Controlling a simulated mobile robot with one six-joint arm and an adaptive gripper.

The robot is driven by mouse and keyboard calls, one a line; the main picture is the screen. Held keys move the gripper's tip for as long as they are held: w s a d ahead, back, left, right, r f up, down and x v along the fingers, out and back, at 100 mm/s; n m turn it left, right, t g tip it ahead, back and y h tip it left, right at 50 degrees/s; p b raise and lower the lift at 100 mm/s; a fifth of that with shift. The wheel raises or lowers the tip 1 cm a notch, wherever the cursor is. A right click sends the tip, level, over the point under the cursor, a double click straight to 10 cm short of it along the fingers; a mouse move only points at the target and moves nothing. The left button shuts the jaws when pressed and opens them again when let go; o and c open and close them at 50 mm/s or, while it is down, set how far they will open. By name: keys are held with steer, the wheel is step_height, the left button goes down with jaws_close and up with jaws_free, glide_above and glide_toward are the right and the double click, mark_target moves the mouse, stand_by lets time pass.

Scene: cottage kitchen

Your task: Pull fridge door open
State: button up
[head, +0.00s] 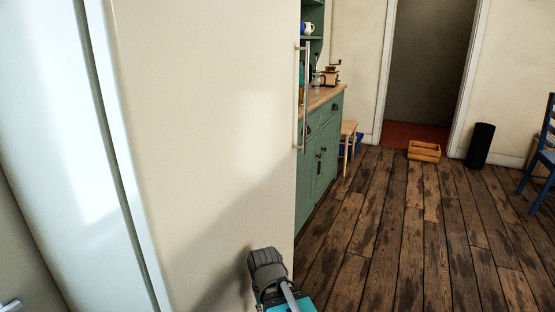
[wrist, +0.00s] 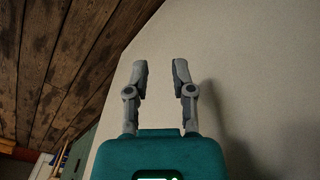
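The fridge door (head: 205,120) is a large cream panel filling the left middle of the head view. Its slim vertical metal handle (head: 305,95) stands out at the door's right edge. Whether the door is ajar I cannot tell. My gripper (head: 266,258) is low in front of the door, below and left of the handle and apart from it. In the wrist view the two grey fingers of my gripper (wrist: 161,66) stand apart with nothing between them. A pale surface (wrist: 255,65) lies beyond them; the handle does not show there.
A pale panel (head: 45,110) and dark vertical gap lie left of the door. Beyond the handle stands a green cabinet (head: 318,165) with a wooden stool (head: 348,143). A wooden box (head: 424,151), black bin (head: 480,145) and blue chair (head: 543,150) stand farther right. The plank floor (head: 400,235) between is clear.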

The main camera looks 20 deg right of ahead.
steer(key=shift+o, duration=0.4)
steer(key=shift+r, duration=0.1)
steer(key=w+d+r+n+t+y+p, duration=0.1)
steer(key=w+d+r+n+y+p, duration=0.2)
steer(key=r+p, duration=0.55)
steer(key=w+d+r+n+t+y+p, duration=0.1)
steer(key=w+d+r+y+p, duration=0.4)
steer(key=r, duration=0.6)
steer(key=w+d+r+n+t+y+p, duration=0.1)
steer(key=w+d+r+n+y+p, duration=0.1)
steer(key=w+d+r+p, duration=0.45)
steer(key=d+r+n+t+y+p, duration=0.1)
steer(key=d+r+t+p, duration=0.1)
steer(key=d+r+p, duration=0.3)
steer(key=w+d+r+n+t+y+p, duration=0.1)
steer(key=d+r+p, duration=0.4)
steer(key=r, duration=0.9)
steer(key=d+r+n+t+y+p, duration=0.3)
steer(key=d+r+p, duration=0.3)
steer(key=d+r, duration=0.2)
steer(key=shift+w+r+t, duration=0.2)
steer(key=shift+r+t, duration=0.3)
steer(key=shift+r, duration=0.25)
steer(key=shift+a, duration=0.1)
steer(key=x, duration=1.3)
steer(key=shift+w+a, duration=0.3)
